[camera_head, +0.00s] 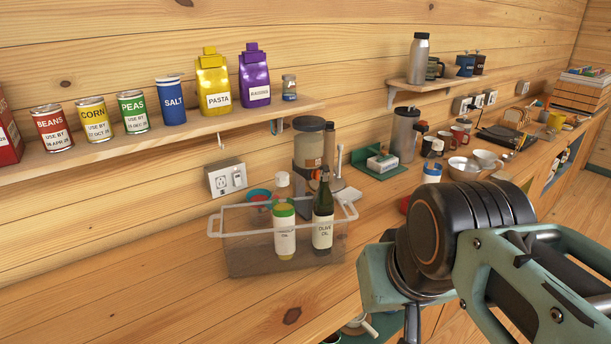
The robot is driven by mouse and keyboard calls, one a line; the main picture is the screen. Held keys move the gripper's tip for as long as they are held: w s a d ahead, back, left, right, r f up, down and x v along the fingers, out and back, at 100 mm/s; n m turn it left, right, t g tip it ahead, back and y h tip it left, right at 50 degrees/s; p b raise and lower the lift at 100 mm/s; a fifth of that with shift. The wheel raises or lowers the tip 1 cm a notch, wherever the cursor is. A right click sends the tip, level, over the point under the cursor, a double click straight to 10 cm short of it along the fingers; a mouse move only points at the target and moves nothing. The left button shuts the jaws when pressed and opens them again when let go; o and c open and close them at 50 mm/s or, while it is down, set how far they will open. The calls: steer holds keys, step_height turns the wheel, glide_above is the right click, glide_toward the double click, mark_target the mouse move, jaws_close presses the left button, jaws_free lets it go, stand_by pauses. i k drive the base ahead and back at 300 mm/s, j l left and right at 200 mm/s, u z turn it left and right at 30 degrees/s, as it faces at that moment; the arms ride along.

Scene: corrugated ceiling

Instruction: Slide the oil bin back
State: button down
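The oil bin (238,258) is a see-through grey bin with a white rim and handles, standing on the wooden counter below the shelf. Two bottles stand in it: a pale one with a green band and white cap (284,213) and a dark olive oil bottle (323,205). My arm, teal with black joints, fills the lower right, to the right of the bin and apart from it in the picture. I make out no gripper fingers; the arm's lower end runs toward the bottom edge.
Behind the bin are a grinder-like appliance (308,148), a teal and pink round item (259,196) and a wall outlet (227,178). A green tray (382,172) and several mugs stand to the right. Counter to the left (130,290) is clear. A shelf (150,143) with cans overhangs.

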mark_target(251, 243)
steer(key=i+l+u, duration=0.15)
steer(key=l, duration=0.2)
steer(key=i+l+u, duration=0.1)
steer(key=l, duration=0.25)
steer(key=i+l+u, duration=0.15)
steer(key=i+l, duration=0.15)
steer(key=i+l+u, duration=0.15)
steer(key=l, duration=0.35)
steer(key=k+l+u, duration=0.1)
steer(key=i+l, duration=0.25)
